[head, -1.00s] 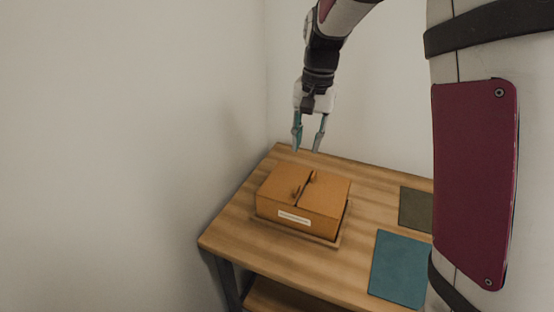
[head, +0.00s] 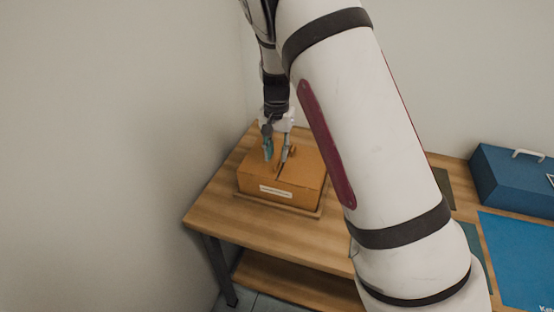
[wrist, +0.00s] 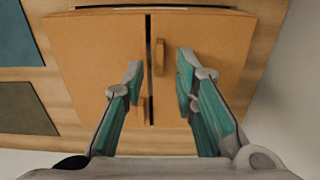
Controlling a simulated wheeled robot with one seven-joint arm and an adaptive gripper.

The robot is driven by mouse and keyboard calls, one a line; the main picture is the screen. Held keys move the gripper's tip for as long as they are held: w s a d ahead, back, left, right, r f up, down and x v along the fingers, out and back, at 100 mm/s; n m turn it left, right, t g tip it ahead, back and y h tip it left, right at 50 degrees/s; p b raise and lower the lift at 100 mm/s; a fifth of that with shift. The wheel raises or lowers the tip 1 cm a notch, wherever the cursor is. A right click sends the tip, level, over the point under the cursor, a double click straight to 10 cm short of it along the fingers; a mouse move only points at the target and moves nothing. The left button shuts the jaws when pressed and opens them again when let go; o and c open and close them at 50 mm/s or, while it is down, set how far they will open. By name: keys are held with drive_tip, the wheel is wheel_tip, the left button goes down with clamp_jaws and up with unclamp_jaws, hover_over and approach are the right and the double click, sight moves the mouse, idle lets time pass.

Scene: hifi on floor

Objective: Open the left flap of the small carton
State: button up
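The small carton (head: 272,197) is a brown box with a white label on its front, on a table. Its top has two flaps meeting at a slit. The left flap (head: 252,170) shows on the right in the wrist view (wrist: 215,38), which is turned around. A small upright tab (wrist: 159,57) stands on this flap beside the slit. The right flap (wrist: 95,60) has its own tab (wrist: 142,110). Both flaps look closed. My gripper (head: 277,156) is open and empty over the carton. In the wrist view, its fingertips (wrist: 160,64) lie either side of the left flap's tab; contact is unclear.
The carton sits on a thin wooden base (head: 316,213) on the table (head: 225,212). A wall (head: 110,150) is close on the left. A blue box (head: 510,178) and a blue mat (head: 520,255) are at the right. My arm hides part of the table.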

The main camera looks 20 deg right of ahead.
sight(277, 163)
drive_tip(key=shift+f, duration=1.75)
clamp_jaws()
